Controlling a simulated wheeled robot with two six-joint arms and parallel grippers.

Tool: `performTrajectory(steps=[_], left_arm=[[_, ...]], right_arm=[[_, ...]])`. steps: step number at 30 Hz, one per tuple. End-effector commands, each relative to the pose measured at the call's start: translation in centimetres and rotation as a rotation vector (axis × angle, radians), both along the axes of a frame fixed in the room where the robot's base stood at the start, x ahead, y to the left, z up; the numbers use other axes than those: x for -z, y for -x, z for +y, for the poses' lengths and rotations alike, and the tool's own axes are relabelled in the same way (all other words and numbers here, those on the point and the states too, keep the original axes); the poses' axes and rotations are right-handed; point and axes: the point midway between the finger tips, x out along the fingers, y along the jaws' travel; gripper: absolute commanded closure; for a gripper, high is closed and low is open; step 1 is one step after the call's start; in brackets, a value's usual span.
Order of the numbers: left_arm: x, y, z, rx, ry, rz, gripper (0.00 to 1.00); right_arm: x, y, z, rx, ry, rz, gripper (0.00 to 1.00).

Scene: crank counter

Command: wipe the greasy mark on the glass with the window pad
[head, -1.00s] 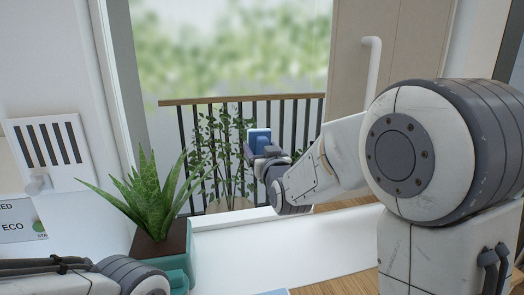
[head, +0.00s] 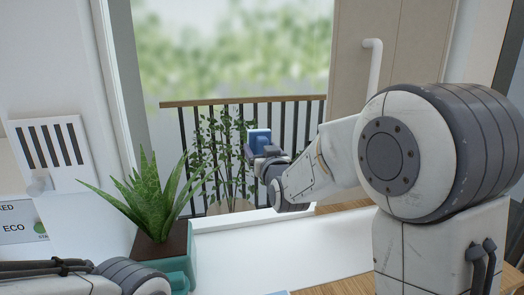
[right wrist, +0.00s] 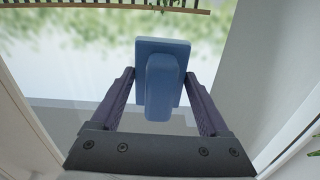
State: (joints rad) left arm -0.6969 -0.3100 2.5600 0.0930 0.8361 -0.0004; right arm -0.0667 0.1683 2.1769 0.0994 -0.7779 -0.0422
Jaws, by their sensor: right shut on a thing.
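The window pad (head: 260,138) is a blue block with a thick grip on its back. My right gripper (head: 268,155) is shut on that grip and holds the pad up in front of the glass (head: 230,60). In the right wrist view the pad (right wrist: 176,47) sits between the two fingers of my right gripper (right wrist: 160,80), its flat side facing the window. I cannot tell whether the pad touches the glass. I cannot make out the greasy mark in either view. Only part of my left arm shows at the lower left; its gripper is out of view.
A spiky plant (head: 147,195) in a teal planter (head: 193,262) stands left of my right arm. A white sill (head: 270,240) lies below the window. A white handle (head: 373,85) sticks out at the right. A slotted vent (head: 50,150) is on the left wall.

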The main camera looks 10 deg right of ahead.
Motion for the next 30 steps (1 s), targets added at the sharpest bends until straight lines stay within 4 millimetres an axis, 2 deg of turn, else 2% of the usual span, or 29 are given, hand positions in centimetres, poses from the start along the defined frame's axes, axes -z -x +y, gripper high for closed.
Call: performTrajectory(steps=[14,30], left_arm=[[0.1,0.0,0.0,0.0,0.0,0.0,0.0],[1.4,0.0,0.0,0.0,0.0,0.0,0.0]], right_arm=[[0.0,-0.8,-0.1,0.001,0.0,-0.001,1.0],[0.0,-0.5,-4.0,0.001,0.0,-0.002,1.0]])
